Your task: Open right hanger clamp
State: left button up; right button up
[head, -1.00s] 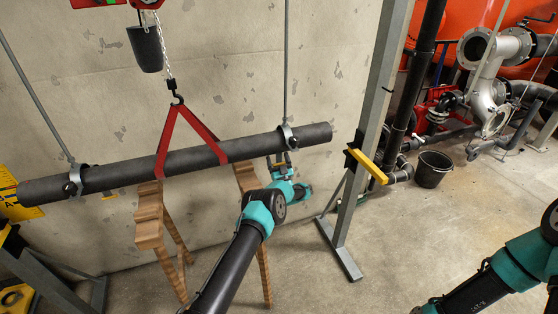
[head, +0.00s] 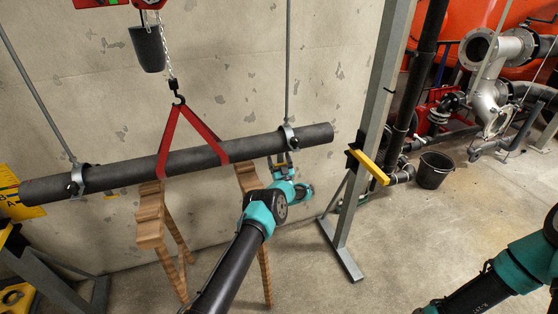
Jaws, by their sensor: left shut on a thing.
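The right hanger clamp (head: 289,139) is a grey metal ring around the dark pipe (head: 110,176), near its right end, below a thin hanger rod. My left gripper (head: 281,160) is just under this clamp, its fingers reaching up to the clamp's lower side. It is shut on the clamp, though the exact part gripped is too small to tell. I cannot see whether the ring is open; it still surrounds the pipe. My right arm shows at the lower right, but its gripper is out of view.
A left hanger clamp (head: 78,180) also holds the pipe. A red sling (head: 168,142) hangs from a chain hook (head: 178,99) and loops under the pipe. Wooden trestles (head: 150,222) stand below. A steel post (head: 372,130) with a yellow bar (head: 374,168) stands to the right.

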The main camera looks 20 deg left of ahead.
pick_arm(q)
jog(key=shift+a+r, duration=0.1)
jog(key=shift+r, duration=0.35)
jog(key=o, duration=0.9)
jog(key=shift+o, duration=1.4)
jog(key=shift+f, duration=0.25)
jog(key=shift+s+d+f, duration=0.25)
jog(key=shift+d+f, duration=0.05)
jog(key=shift+f, duration=0.05)
jog(key=v, duration=1.6)
jog(key=shift+s+d+f, duration=0.1)
jog(key=shift+s, duration=0.05)
